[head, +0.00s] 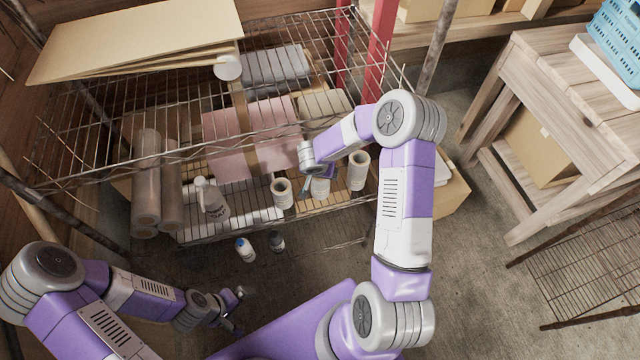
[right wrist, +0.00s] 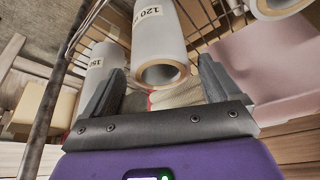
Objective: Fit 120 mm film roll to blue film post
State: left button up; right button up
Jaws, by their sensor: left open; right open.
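The 120 film roll (right wrist: 160,40) is a pale cylinder with a brown core, standing between the open fingers of my right gripper (right wrist: 158,82) in the right wrist view. I cannot tell whether the fingers touch it. In the head view this roll (head: 320,188) is the middle of three upright rolls on the wire rack, partly covered by my right gripper (head: 307,184). My left gripper (head: 240,308) is open and empty, low at the left, away from the rack. I cannot make out a blue film post in either view.
Another labelled roll (right wrist: 97,75) stands close left of the 120 roll in the right wrist view; a third roll (head: 283,194) stands left in the head view. A white jug (head: 211,200), pink boxes (head: 225,150) and long rolls (head: 147,180) crowd the rack (head: 105,172). Two small bottles (head: 245,250) stand in front.

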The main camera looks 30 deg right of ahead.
jog(key=b+x, duration=0.2)
jog(key=x, duration=0.2)
jog(key=shift+s+f, duration=0.1)
jog(key=shift+f, duration=0.05)
jog(key=shift+a, duration=0.1)
jog(key=c, duration=1.2)
jog(key=shift+c, duration=0.2)
jog(key=shift+r, duration=0.25)
